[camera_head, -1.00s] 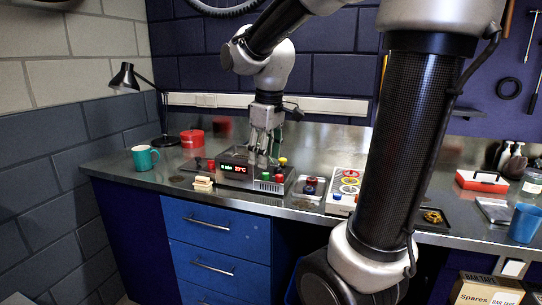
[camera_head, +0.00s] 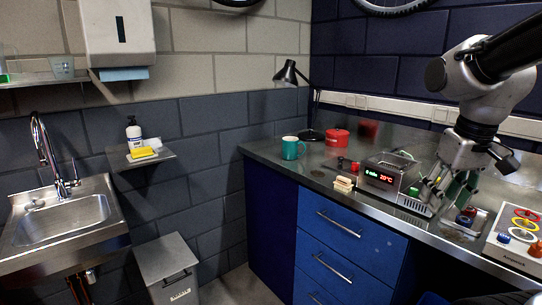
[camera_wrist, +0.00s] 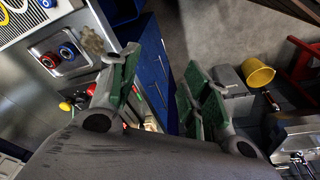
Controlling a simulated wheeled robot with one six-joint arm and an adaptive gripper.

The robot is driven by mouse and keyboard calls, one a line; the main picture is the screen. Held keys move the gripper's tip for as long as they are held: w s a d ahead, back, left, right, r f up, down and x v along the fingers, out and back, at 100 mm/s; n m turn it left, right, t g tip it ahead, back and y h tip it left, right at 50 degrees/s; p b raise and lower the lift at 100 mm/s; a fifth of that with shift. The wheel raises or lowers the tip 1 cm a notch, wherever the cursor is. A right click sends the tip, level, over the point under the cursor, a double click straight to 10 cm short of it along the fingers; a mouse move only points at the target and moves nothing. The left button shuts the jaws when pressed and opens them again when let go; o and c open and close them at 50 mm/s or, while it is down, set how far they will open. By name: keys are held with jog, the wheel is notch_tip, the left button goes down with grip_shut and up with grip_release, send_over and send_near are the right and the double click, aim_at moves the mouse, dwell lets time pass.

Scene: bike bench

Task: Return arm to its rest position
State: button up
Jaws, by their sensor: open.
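My gripper (camera_head: 446,190) is at the right in the head view, at the front of the bench beside the right end of the grey box with the red display (camera_head: 390,178). Its fingers are spread and tilted. In the wrist view my gripper (camera_wrist: 160,85) shows two green-padded fingers standing apart, with nothing between them. Past the fingers, the blue drawers and the floor show. My arm reaches in from the upper right in the head view.
The steel bench holds a teal mug (camera_head: 292,147), a red tin (camera_head: 337,137), a black lamp (camera_head: 290,75) and a panel with coloured rings (camera_head: 516,240). A sink (camera_head: 65,222), small shelf (camera_head: 140,158) and grey bin (camera_head: 170,268) stand left. A yellow bucket (camera_wrist: 258,73) shows in the wrist view.

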jog(key=s+r+t, duration=0.1)
jog(key=s+t, duration=0.1)
jog(key=s, duration=0.4)
jog(key=shift+s+m, duration=0.3)
jog(key=shift+m, duration=0.1)
